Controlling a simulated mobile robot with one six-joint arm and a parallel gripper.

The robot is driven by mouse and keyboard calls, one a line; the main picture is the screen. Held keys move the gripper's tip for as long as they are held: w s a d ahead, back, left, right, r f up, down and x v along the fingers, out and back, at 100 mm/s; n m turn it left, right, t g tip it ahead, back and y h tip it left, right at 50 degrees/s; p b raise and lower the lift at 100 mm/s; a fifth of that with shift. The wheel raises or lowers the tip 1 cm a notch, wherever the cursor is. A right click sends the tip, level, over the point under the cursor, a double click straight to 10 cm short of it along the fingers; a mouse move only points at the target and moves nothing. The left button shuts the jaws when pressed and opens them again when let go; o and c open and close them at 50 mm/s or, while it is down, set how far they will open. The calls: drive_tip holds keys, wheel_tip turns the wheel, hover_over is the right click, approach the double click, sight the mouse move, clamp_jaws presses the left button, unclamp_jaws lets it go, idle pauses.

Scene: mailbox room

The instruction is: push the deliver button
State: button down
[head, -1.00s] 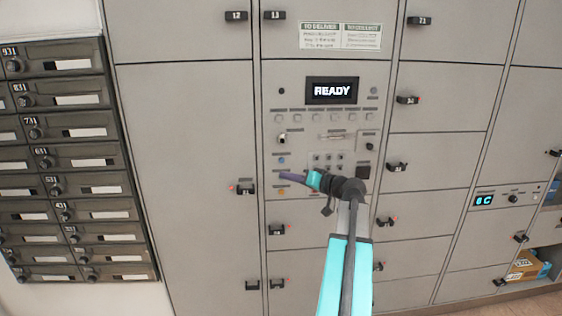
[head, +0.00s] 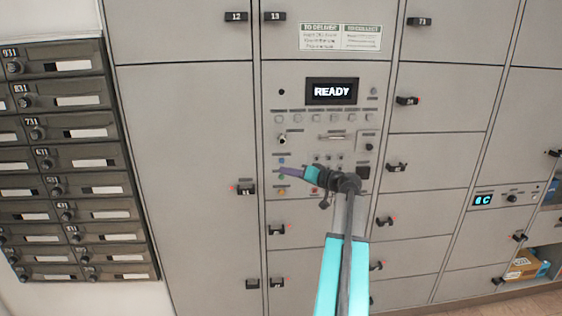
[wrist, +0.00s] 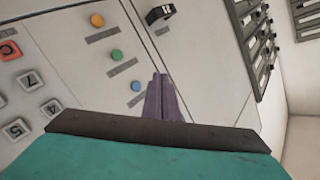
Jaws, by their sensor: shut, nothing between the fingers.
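A column of small round buttons is on the locker panel (head: 300,222): a blue button (head: 281,160), a green button (head: 281,178) and a yellow button (head: 281,192). The labels beside them are too small to read, so I cannot tell which says deliver. My gripper (head: 282,169) is shut and empty, its purple fingers pointing left, between the blue and green buttons in the head view. In the wrist view, the fingertips (wrist: 160,78) lie to the right of the blue button (wrist: 135,86); the green (wrist: 116,54) and yellow (wrist: 97,20) buttons are farther up. No contact is visible.
A display (head: 332,91) reads READY above a row of small square buttons. A keypad with a red C key (wrist: 8,50) lies beside the coloured buttons. Locker handle 11 (head: 246,189) sticks out to the left. Dark mailboxes (head: 70,150) stand at far left.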

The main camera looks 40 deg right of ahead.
drive_tip(key=shift+w+d+b, duration=0.2)
drive_tip(key=shift+w+d, duration=0.6)
drive_tip(key=shift+w, duration=0.2)
drive_tip(key=shift+w+d+b, duration=0.15)
drive_tip(key=shift+w+d, duration=0.65)
drive_tip(key=shift+w, duration=0.15)
drive_tip(key=shift+w+d+b, duration=0.5)
drive_tip(key=shift+w+b, duration=0.1)
drive_tip(key=shift+b, duration=0.35)
idle(1.7)
drive_tip(key=shift+s+a, duration=0.1)
idle(0.3)
drive_tip(key=shift+s+a+b, duration=0.45)
drive_tip(key=shift+s+b, duration=0.05)
drive_tip(key=shift+s, duration=0.05)
drive_tip(key=shift+s+a+b, duration=0.8)
drive_tip(key=shift+s+a, duration=0.8)
drive_tip(key=shift+s, duration=0.3)
